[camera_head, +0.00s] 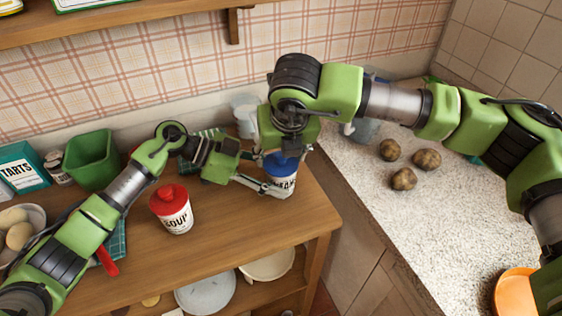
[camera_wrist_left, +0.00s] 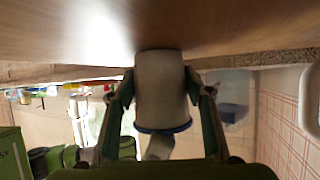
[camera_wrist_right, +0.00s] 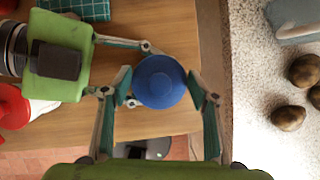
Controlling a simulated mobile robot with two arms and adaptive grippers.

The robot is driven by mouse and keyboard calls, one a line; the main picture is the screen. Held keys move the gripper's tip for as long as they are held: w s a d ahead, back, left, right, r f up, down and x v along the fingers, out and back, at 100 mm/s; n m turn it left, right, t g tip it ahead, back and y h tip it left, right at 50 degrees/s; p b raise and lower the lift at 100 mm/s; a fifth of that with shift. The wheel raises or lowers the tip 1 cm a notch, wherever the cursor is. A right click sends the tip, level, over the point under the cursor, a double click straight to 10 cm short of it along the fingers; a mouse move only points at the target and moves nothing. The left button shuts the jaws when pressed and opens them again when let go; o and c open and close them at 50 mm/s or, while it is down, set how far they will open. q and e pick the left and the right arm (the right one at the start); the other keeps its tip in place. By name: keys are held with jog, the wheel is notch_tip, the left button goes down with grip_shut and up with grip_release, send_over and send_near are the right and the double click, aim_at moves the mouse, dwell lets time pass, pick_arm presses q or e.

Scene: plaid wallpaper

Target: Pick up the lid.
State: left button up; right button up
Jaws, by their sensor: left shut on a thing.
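A white canister (camera_head: 283,186) with dark lettering and a blue lid (camera_head: 281,162) stands upright near the right end of the wooden table. My left gripper (camera_head: 279,184) is shut on the canister's body from the side; the left wrist view shows the white body (camera_wrist_left: 161,90) between its fingers. My right gripper (camera_head: 287,150) is above the canister, pointing down. In the right wrist view, its fingers (camera_wrist_right: 161,91) are apart on either side of the round blue lid (camera_wrist_right: 160,82), with small gaps. The right fingertips are mostly hidden in the head view.
A white SOUP canister (camera_head: 177,218) with a red lid stands to the left, close to my left arm. A green bin (camera_head: 92,160) and a TARTS box (camera_head: 24,167) are at the far left. Potatoes (camera_head: 403,179) lie on the speckled counter (camera_head: 400,225) at right.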

dwell(0.4)
notch_tip(320, 180, up, 13)
dwell(1.2)
jog(key=shift+d, duration=0.1)
pick_arm(q)
jog(key=shift+d, duration=0.1)
pick_arm(e)
jog(key=s+d, duration=0.6)
jog(key=d, duration=0.1)
notch_tip(320, 180, down, 20)
jog(key=shift+s+a+f, duration=0.1)
jog(key=shift+s+f, duration=0.05)
jog(key=shift+f, duration=0.1)
dwell(0.7)
